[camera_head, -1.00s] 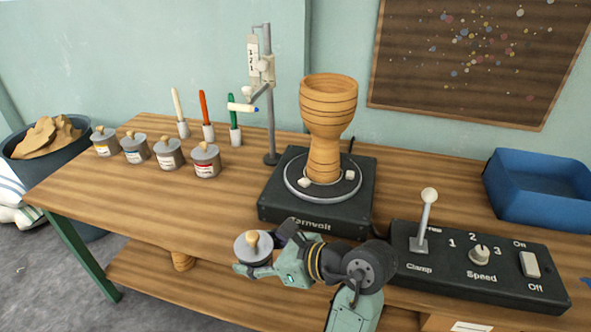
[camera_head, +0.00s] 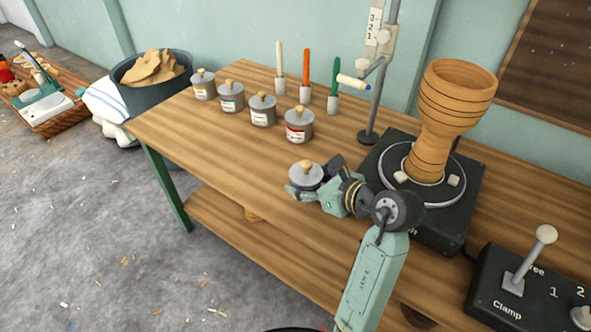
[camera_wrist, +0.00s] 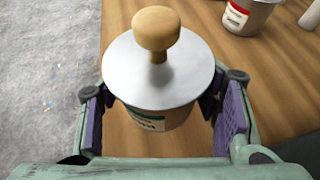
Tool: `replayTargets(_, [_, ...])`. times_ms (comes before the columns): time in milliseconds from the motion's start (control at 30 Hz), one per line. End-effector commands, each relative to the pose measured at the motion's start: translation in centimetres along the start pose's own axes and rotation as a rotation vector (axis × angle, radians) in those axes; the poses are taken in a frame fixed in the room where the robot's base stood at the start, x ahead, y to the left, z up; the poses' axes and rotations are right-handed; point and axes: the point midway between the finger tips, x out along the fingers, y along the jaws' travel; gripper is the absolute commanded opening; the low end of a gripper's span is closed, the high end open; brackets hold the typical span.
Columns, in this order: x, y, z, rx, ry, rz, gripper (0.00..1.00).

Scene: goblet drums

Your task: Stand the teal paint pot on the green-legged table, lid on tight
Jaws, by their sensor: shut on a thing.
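The pot in my gripper (camera_head: 312,182) is grey, with a pale metal lid and a round wooden knob. In the wrist view this pot (camera_wrist: 150,120) is upright between the purple pads, and a strip of its label looks teal-green. Its lid (camera_wrist: 165,75) sits on top and looks level; how tightly it fits I cannot tell. My gripper is shut on the pot's sides, near the front edge of the green-legged table (camera_head: 185,130). The height of the pot's base above the tabletop is hidden.
Several similar lidded pots, including a red-labelled one (camera_head: 299,125), stand in a row behind. Brushes in holders (camera_head: 333,85) stand beyond them. A turntable (camera_head: 430,175) with a wooden goblet (camera_head: 450,110) is to the right, beside a control box (camera_head: 520,290). The tabletop's left front is clear.

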Motion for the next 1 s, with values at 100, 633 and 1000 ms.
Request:
replayTargets(100, [2.8, -0.6, 1.4, 0.000, 0.001, 0.004, 0.24])
replayTargets(633, [7.5, -1.6, -0.3, 0.004, 0.000, -0.001, 0.24])
replayTargets(1000, [7.8, -1.6, -1.0, 0.000, 0.000, -0.002, 0.24])
